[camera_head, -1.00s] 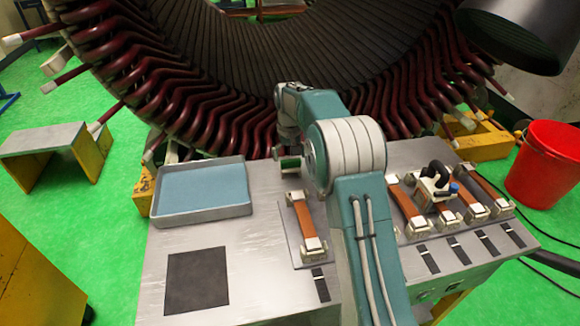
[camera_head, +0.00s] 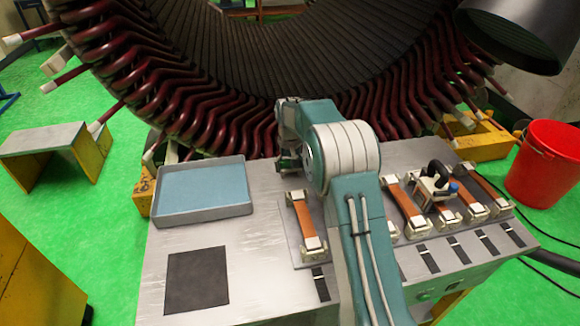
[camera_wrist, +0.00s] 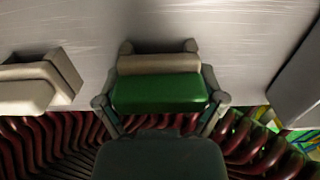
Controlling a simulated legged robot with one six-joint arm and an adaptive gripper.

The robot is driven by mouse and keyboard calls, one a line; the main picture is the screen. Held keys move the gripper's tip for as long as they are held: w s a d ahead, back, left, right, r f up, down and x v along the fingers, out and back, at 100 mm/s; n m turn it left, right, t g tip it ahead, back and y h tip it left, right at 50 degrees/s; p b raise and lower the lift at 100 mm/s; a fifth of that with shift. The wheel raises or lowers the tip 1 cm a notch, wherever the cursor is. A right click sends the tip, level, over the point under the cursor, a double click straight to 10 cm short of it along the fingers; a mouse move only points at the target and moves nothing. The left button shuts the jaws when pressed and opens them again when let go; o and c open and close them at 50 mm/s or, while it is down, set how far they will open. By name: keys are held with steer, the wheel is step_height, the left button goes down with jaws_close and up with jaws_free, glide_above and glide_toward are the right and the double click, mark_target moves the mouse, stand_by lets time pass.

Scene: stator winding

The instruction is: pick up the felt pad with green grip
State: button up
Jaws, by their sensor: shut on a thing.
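The felt pad with green grip shows in the wrist view as a beige strip along a green block (camera_wrist: 160,92). My gripper (camera_wrist: 160,98) is shut on it, with one finger at each end of the green block. The pad appears over the grey bench top; whether it touches the bench cannot be told. In the head view my gripper (camera_head: 286,158) is at the bench's far edge, between the blue-lined tray and the nearest orange bar. My arm hides most of it there, and the pad cannot be made out.
The grey tray (camera_head: 202,220) lies to the left, with a dark square (camera_head: 197,280) in front. An orange bar (camera_head: 305,222) in clamps is close by; several more stand right of my arm, with a black-handled tool (camera_head: 435,185). The stator coils (camera_head: 205,118) rise behind the bench.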

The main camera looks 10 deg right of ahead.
steer(key=shift+f, duration=0.15)
step_height(320, 180, up, 3)
steer(key=shift+f, duration=0.1)
steer(key=s+r, duration=1)
steer(key=s, duration=0.4)
steer(key=shift+d, duration=0.25)
steer(key=shift+r, duration=0.1)
